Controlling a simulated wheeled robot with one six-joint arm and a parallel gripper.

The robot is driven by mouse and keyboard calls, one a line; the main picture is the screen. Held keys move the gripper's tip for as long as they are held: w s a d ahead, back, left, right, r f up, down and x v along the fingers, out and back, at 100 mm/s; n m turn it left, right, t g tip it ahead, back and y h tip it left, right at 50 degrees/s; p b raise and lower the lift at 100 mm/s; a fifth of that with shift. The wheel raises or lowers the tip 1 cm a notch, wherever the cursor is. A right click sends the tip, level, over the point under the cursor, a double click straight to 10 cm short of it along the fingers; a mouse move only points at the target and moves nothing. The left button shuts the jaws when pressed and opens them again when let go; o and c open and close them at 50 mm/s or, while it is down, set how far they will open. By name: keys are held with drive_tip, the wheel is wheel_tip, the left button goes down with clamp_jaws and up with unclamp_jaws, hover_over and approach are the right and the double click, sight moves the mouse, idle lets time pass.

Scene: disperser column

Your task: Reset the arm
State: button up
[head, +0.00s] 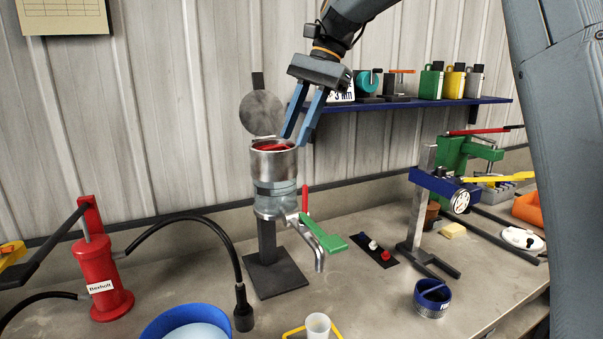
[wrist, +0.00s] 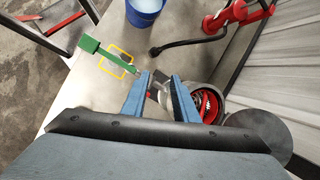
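My gripper (head: 293,139) hangs from my arm just above the right rim of the disperser column's metal cup (head: 274,165). Its two blue fingers are apart with nothing seen held between them. The cup is open at the top and red shows inside; its round grey lid (head: 262,113) stands raised behind it. In the wrist view my gripper (wrist: 160,80) has its fingers spread, and the cup (wrist: 222,99) with its red inside lies just right of them. Whether a finger touches the cup cannot be told.
Below the cup are a red lever (head: 305,199) and a green handle (head: 323,233) by the spout. A red pump (head: 101,270) stands left, a blue bowl (head: 160,322) in front. A blue-and-green press (head: 443,188) stands right. A blue shelf (head: 420,104) holding bottles runs along the wall.

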drive_tip(key=s+d+f+n+t+h, duration=0.15)
drive_tip(key=s+d+f, duration=0.35)
drive_tip(key=f, duration=0.5)
drive_tip(key=s+d+f+n+t+h, duration=0.1)
drive_tip(key=s+d+f+n, duration=0.1)
drive_tip(key=d+f, duration=0.7)
drive_tip(key=s+d+f+n+h, duration=0.2)
drive_tip(key=s+d+f+n, duration=0.2)
drive_tip(key=s+f, duration=0.9)
drive_tip(key=shift+s+d+f+b, duration=0.35)
drive_tip(key=shift+s+d, duration=0.4)
drive_tip(key=shift+d, duration=0.45)
drive_tip(key=shift+t, duration=0.25)
